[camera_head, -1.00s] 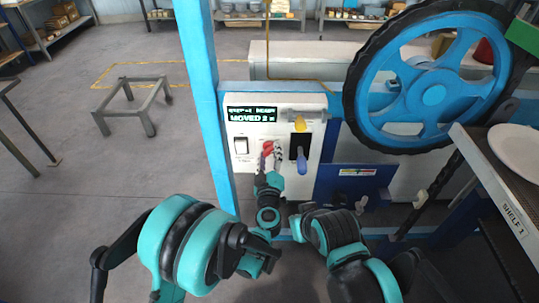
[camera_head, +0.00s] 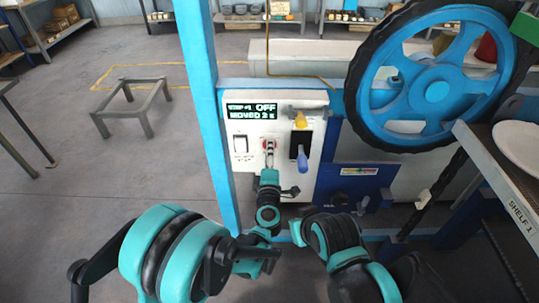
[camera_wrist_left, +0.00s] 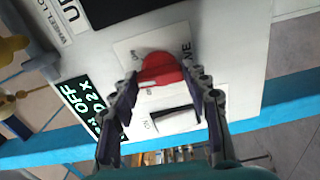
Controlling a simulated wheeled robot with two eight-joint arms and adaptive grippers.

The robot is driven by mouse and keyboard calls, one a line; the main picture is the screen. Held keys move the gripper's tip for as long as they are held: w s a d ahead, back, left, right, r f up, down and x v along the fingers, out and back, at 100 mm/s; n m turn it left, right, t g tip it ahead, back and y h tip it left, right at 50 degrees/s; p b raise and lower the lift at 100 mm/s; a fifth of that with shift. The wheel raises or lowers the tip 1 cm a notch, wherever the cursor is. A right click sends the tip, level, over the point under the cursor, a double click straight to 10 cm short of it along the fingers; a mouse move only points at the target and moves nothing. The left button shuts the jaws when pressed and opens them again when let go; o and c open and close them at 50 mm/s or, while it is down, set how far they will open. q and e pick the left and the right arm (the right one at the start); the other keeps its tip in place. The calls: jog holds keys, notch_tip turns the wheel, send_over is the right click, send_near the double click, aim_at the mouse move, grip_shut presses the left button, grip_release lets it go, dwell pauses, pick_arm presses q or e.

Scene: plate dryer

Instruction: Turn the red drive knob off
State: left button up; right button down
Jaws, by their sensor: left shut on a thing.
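The red drive knob (camera_head: 267,144) is on the white control panel, below the display and right of a white rocker switch (camera_head: 240,145). In the left wrist view the red knob (camera_wrist_left: 161,70) sits between the fingertips of my left gripper (camera_wrist_left: 160,80). My left gripper (camera_head: 269,157) is shut on the knob in the head view and partly covers it. My right gripper cannot be made out clearly; my right arm is at the lower middle.
A large blue wheel with black tyre (camera_head: 436,92) stands at the right. A blue post (camera_head: 203,90) rises left of the panel. A shelf with a white plate (camera_head: 518,146) is far right.

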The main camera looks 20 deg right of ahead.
pick_arm(q)
jog(key=shift+n, duration=4.9)
jog(key=o, duration=1.2)
jog(key=shift+c, duration=0.2)
jog(key=v, duration=0.7)
jog(key=shift+s, duration=0.25)
